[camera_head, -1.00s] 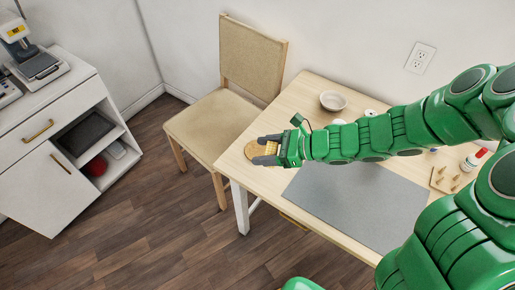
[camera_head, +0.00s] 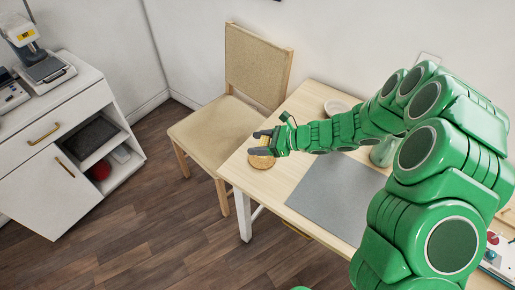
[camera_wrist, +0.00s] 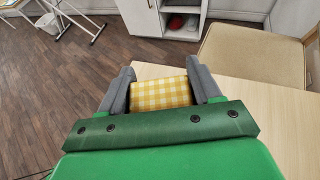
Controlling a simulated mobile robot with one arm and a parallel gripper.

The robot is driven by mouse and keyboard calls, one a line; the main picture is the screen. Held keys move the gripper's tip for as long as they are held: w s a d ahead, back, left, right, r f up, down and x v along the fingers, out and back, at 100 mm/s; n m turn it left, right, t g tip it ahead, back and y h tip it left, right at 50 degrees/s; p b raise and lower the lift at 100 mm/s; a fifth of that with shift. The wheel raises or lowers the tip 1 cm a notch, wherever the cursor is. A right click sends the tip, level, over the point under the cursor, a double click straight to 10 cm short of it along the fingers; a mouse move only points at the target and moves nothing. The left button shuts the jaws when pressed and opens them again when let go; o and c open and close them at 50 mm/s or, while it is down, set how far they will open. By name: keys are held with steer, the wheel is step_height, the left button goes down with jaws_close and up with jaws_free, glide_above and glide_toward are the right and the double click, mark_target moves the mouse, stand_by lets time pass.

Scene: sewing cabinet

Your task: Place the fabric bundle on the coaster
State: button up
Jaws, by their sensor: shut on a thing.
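The yellow-and-white checked fabric bundle (camera_wrist: 160,93) is between the two grey fingers of my gripper (camera_wrist: 162,84) in the wrist view. My gripper is shut on it. In the head view my gripper (camera_head: 261,143) is at the table's left end, with a bit of the bundle (camera_head: 261,151) showing yellow under the fingers. The round tan coaster (camera_head: 262,163) lies on the table just below the bundle in the picture and is partly covered by it. I cannot tell whether they touch. The coaster is hidden in the wrist view.
The light wooden table (camera_head: 270,182) carries a grey mat (camera_head: 335,195), a pale bowl (camera_head: 336,107) and a greenish glass-like item (camera_head: 383,153). A chair (camera_head: 210,130) stands against the table's left side. A white cabinet (camera_head: 60,150) is at the far left.

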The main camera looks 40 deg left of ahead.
steer(key=shift+w+a+f, duration=0.3)
steer(key=shift+a+f, duration=0.1)
steer(key=shift+f, duration=0.25)
steer(key=shift+w+a+f, duration=0.3)
steer(key=shift+a+f, duration=0.05)
steer(key=shift+f, duration=1.75)
steer(key=o, duration=1)
steer(key=shift+f, duration=0.1)
steer(key=shift+w+d+r, duration=0.15)
steer(key=shift+d+r, duration=0.05)
steer(key=shift+r, duration=0.05)
steer(key=v, duration=1.1)
steer(key=shift+w+d, duration=0.1)
steer(key=shift+d, duration=0.15)
steer(key=shift+r, duration=0.1)
